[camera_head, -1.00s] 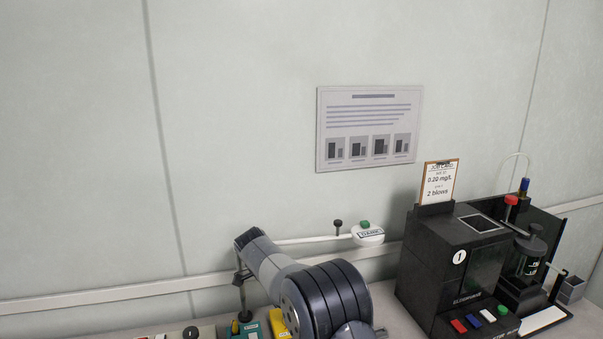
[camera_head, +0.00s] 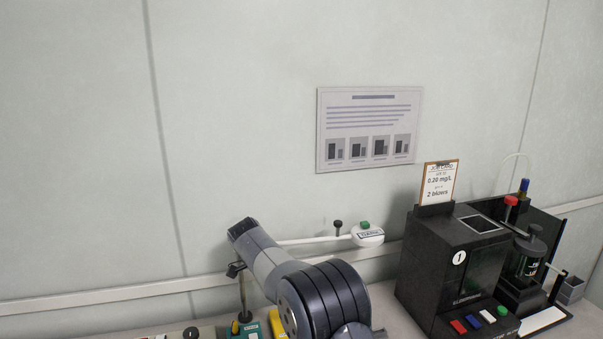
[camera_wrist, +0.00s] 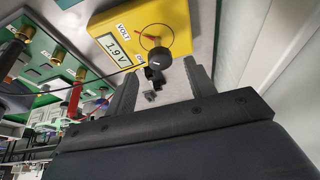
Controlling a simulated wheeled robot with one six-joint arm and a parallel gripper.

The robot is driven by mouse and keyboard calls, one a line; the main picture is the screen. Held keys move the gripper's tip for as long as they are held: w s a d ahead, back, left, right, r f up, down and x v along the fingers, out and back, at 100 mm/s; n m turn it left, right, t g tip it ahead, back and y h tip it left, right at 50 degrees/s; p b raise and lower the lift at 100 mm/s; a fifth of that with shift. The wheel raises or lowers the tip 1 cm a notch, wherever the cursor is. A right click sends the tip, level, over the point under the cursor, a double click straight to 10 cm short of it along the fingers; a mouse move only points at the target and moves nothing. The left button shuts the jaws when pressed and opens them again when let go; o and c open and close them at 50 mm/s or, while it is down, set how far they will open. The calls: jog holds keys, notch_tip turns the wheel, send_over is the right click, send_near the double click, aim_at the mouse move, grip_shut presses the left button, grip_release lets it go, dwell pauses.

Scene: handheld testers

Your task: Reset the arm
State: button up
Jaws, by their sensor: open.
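My arm reaches up from the bottom of the head view, with its upper end (camera_head: 245,232) above the bench near the wall. In the wrist view my gripper (camera_wrist: 165,82) is open. Its two dark fingers stand apart, with a yellow meter (camera_wrist: 140,38) marked VOLTS, reading about 1.9 V, beyond them. The meter's black knob (camera_wrist: 158,58) shows between the fingertips. I cannot tell whether anything touches the fingers, but nothing appears gripped. In the head view the yellow meter (camera_head: 277,322) is partly hidden by my arm.
A green terminal board (camera_wrist: 50,60) with brass posts and a red lead lies left of the meter. A black tester (camera_head: 455,265) marked 1 stands at the right with a job card (camera_head: 440,183). A white arm with a rounded head (camera_head: 367,235) extends behind my arm.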

jog(key=x, duration=0.3)
jog(key=shift+d+f, duration=0.15)
jog(key=shift+f, duration=0.1)
jog(key=shift+s+r+n+t+b, duration=0.15)
jog(key=shift+n+t+b, duration=0.35)
jog(key=shift+n, duration=0.6)
jog(key=n, duration=0.3)
jog(key=n+t+y, duration=0.1)
jog(key=n, duration=0.2)
jog(key=shift+s+d+r+t+y, duration=0.1)
jog(key=shift+s+d+t+y, duration=0.05)
jog(key=shift+t+y, duration=0.15)
jog(key=n+y+p, duration=0.1)
jog(key=n, duration=0.1)
jog(key=n+y+p, duration=0.1)
jog(key=n, duration=0.2)
jog(key=shift+d+t, duration=0.2)
jog(key=shift+t, duration=0.1)
jog(key=shift+d+n+y+p, duration=0.1)
jog(key=shift+n+y+p, duration=0.5)
jog(key=shift+n, duration=0.65)
jog(key=shift+d+n+y+p, duration=0.1)
jog(key=shift+n+y+p, duration=0.2)
jog(key=shift+n+p, duration=0.75)
jog(key=shift+b+v, duration=0.4)
jog(key=shift+v, duration=0.7)
jog(key=shift+s+d, duration=0.1)
